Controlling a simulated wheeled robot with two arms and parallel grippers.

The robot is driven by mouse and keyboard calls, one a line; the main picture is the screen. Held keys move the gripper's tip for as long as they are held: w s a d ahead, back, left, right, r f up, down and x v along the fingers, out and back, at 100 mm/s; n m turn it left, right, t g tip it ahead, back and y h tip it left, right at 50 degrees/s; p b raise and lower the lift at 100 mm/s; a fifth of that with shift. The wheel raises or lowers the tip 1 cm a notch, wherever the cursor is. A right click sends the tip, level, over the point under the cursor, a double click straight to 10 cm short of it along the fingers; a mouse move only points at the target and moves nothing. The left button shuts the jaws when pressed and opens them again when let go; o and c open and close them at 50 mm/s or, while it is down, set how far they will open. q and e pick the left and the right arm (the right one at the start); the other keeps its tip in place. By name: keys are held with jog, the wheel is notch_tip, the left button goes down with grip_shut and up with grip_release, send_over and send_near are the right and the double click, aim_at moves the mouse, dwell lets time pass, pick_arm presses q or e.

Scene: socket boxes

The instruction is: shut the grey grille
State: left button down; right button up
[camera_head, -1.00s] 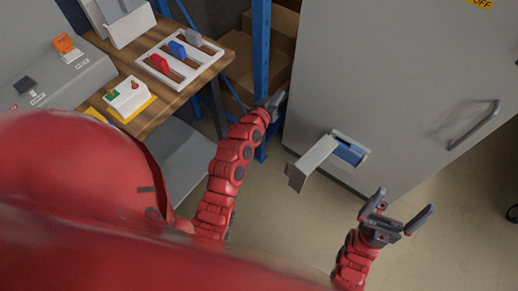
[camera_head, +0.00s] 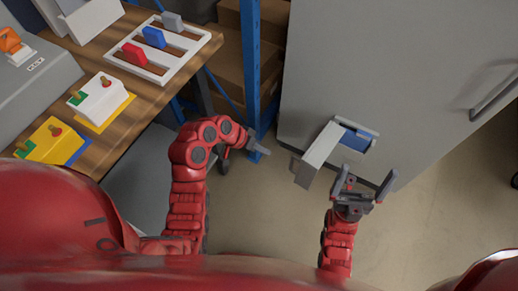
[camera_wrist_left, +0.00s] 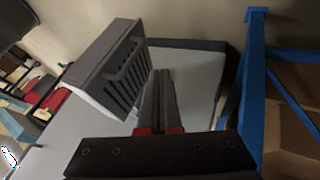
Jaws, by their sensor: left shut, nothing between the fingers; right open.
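The grey grille (camera_head: 318,155) is a flap that stands open, swung out from the lower front of the grey cabinet (camera_head: 385,70). A blue interior (camera_head: 354,140) shows in the opening beside it. In the left wrist view the slotted face of the grille (camera_wrist_left: 128,72) shows just left of my fingers. My left gripper (camera_head: 262,151) is shut and empty, left of the grille with a gap between them; its closed fingers also show in the left wrist view (camera_wrist_left: 160,95). My right gripper (camera_head: 364,182) is open and empty, below and right of the grille.
A blue rack post (camera_head: 250,60) stands close behind my left gripper. A wooden bench (camera_head: 130,120) at the left holds a white frame with coloured switches (camera_head: 165,48) and small switch boxes (camera_head: 100,100). The cabinet handle (camera_head: 495,92) is at the right. Floor below the grille is clear.

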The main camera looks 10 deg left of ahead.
pick_arm(q)
jog(key=d+f+b, duration=0.1)
jog(key=d+f, duration=0.3)
jog(key=d, duration=0.2)
jog(key=shift+d+b, duration=0.3)
jog(key=shift+d, duration=0.05)
jog(key=shift+f, duration=0.1)
